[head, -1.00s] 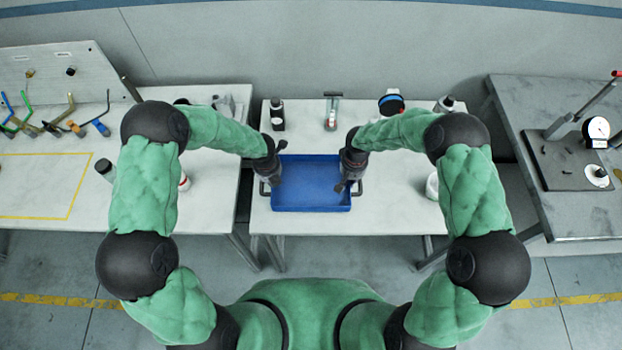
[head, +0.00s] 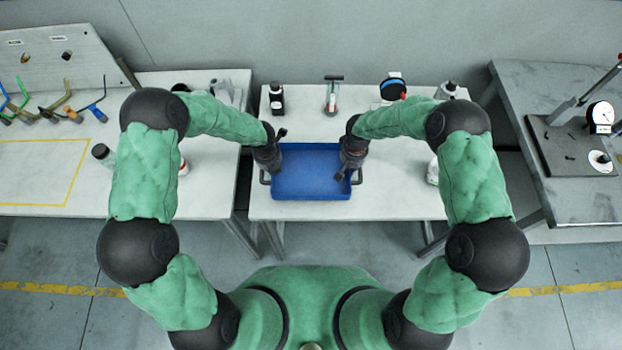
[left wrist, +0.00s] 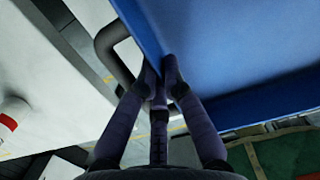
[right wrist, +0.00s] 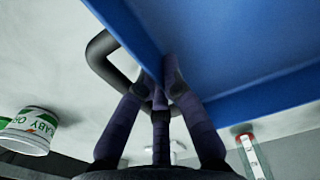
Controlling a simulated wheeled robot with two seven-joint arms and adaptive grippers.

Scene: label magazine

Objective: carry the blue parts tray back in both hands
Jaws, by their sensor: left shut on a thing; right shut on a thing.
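The blue parts tray (head: 311,185) is over the front of the middle table, empty and looking level, with a dark loop handle at each short side. My left gripper (head: 275,170) is shut on its left side wall, beside the left handle (left wrist: 112,45). My right gripper (head: 345,170) is shut on its right side wall, beside the right handle (right wrist: 105,60). Both wrist views show the fingertips pinching the tray's wall, not the handle. The head view does not clearly show how far the tray is above the tabletop.
On the middle table (head: 400,205), a dark bottle (head: 277,100), a clamp-like tool (head: 333,98) and a blue-black round item (head: 393,88) stand behind the tray. A white container (head: 433,172) is to its right. The left table holds hex keys; the right bench holds a dial gauge stand (head: 601,117).

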